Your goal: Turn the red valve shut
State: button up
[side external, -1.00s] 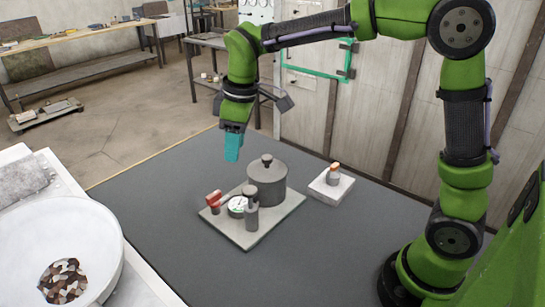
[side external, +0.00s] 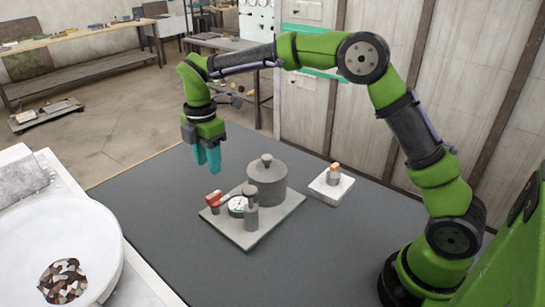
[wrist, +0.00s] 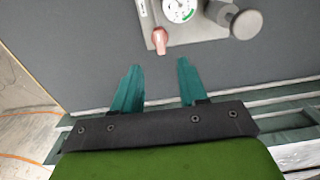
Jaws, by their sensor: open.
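The red valve (side external: 214,197) is a small red handle at the left corner of a grey base plate (side external: 246,240). It also shows in the wrist view (wrist: 160,40), just beyond my fingertips. My gripper (side external: 207,170) has teal fingers and points down, above and a little behind the valve. It is open, with a clear gap between the fingers in the wrist view (wrist: 157,66). It is empty and apart from the valve.
A round gauge (side external: 237,206), a grey post (side external: 251,218) and a lidded grey pot (side external: 267,182) stand on the plate beside the valve. A white block (side external: 331,187) with an orange-topped knob sits to the right. A large white bowl (side external: 105,240) is at the left. The front mat is clear.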

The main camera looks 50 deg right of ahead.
aim_at(213, 194)
notch_tip(213, 194, down, 10)
dwell(0.3)
grip_shut()
